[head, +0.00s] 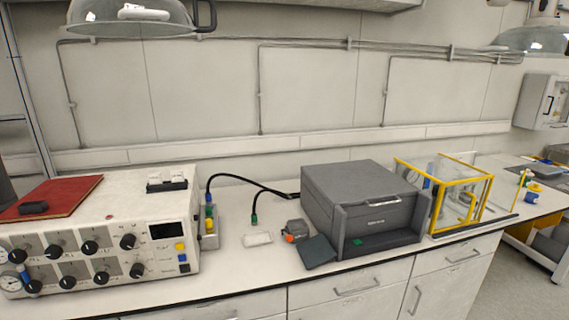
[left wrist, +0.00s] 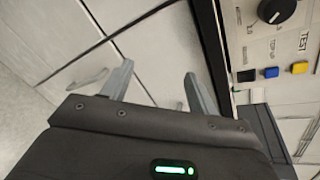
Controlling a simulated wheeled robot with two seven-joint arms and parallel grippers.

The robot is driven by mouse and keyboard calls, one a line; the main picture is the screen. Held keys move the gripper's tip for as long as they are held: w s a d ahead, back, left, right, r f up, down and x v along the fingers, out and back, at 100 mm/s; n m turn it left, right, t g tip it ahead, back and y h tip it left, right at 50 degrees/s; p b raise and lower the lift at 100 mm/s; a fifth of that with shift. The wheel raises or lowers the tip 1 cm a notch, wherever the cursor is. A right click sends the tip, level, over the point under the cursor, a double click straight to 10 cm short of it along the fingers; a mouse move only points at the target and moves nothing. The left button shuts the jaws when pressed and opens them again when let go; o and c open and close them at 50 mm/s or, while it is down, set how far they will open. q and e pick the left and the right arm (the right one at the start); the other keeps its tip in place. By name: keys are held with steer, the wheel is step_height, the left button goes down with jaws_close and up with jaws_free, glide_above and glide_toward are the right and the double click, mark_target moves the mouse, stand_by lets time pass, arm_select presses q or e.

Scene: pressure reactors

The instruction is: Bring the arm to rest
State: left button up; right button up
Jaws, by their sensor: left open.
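My left gripper (left wrist: 160,85) shows in the left wrist view with its two grey fingers spread apart and nothing between them. It is beside the bench front, with the cabinet drawers (left wrist: 85,50) behind the fingers and the control panel of the white instrument (left wrist: 275,40) at the upper right. Neither arm shows in the head view, and my right gripper is in no view.
The white instrument (head: 105,215) with knobs stands at the left of the bench, a red book (head: 62,195) on top. A dark grey box (head: 360,195) and a yellow-framed clear case (head: 455,195) stand further right. The bench's front strip is mostly clear.

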arm_select(q)
steer(key=s+d+f+n+g+h, duration=0.1)
steer(key=s+d+f+n+g, duration=0.15)
steer(key=s+f, duration=0.6)
steer(key=s+d+f+n+g+h, duration=0.1)
steer(key=s+d+f+n+g, duration=0.2)
steer(key=s+f, duration=0.5)
steer(key=s+d+f+n+g, duration=0.2)
steer(key=s+f+n, duration=0.35)
steer(key=f, duration=0.45)
steer(key=s+d+f+n+g+h, duration=0.1)
steer(key=s+d+f+n, duration=0.1)
steer(key=s, duration=0.6)
steer(key=s+d+f+n+g+h, duration=0.1)
steer(key=s+d+f+n+g, duration=0.1)
steer(key=s+d, duration=0.5)
steer(key=s+d+f+n+g+h, duration=0.1)
steer(key=s+d+f+n, duration=0.3)
steer(key=s, duration=0.7)
steer(key=shift+d+f+g, duration=0.25)
steer(key=shift+f+g, duration=0.3)
steer(key=shift+f, duration=0.2)
